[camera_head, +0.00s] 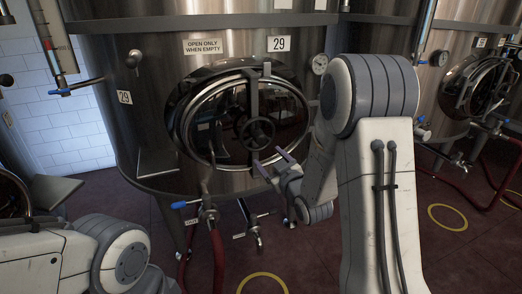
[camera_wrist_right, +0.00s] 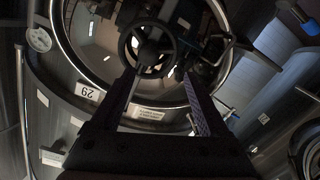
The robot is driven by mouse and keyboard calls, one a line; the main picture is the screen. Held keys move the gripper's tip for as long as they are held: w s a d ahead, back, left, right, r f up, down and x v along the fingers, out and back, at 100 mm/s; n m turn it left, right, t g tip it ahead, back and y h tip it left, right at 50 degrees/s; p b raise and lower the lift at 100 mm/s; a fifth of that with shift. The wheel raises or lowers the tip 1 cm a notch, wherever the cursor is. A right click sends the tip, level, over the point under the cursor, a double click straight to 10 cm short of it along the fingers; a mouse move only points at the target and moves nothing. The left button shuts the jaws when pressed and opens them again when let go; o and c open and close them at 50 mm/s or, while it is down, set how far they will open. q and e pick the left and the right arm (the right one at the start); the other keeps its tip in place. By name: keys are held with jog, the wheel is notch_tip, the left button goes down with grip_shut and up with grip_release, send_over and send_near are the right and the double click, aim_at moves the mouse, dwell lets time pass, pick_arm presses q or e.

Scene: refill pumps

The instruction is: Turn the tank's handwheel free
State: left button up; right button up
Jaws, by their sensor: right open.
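The dark handwheel (camera_head: 256,133) sits at the middle of the oval manway door (camera_head: 216,118) on the front of steel tank 29 (camera_head: 150,60). In the right wrist view the handwheel (camera_wrist_right: 147,45) shows as a spoked ring just beyond my fingertips. My right gripper (camera_head: 270,162) is open and empty, a little below and in front of the wheel. Its two fingers (camera_wrist_right: 160,88) point at the wheel's lower part in the wrist view; I cannot tell whether they touch it. My left arm shows at the lower left, but its gripper is out of view.
A blue-handled valve (camera_head: 186,204) and a red hose (camera_head: 218,255) hang under the door. A round gauge (camera_head: 320,64) is at the door's upper right. A second tank (camera_head: 455,60) stands at right. Yellow rings mark the floor.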

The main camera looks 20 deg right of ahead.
aim_at(262, 140)
jog(key=shift+t, duration=0.4)
jog(key=w, duration=0.3)
jog(key=w+d+p, duration=0.1)
jog(key=w, duration=0.6)
jog(key=shift+w+d+r, duration=0.15)
jog(key=shift+w, duration=0.05)
grip_shut()
dwell(0.8)
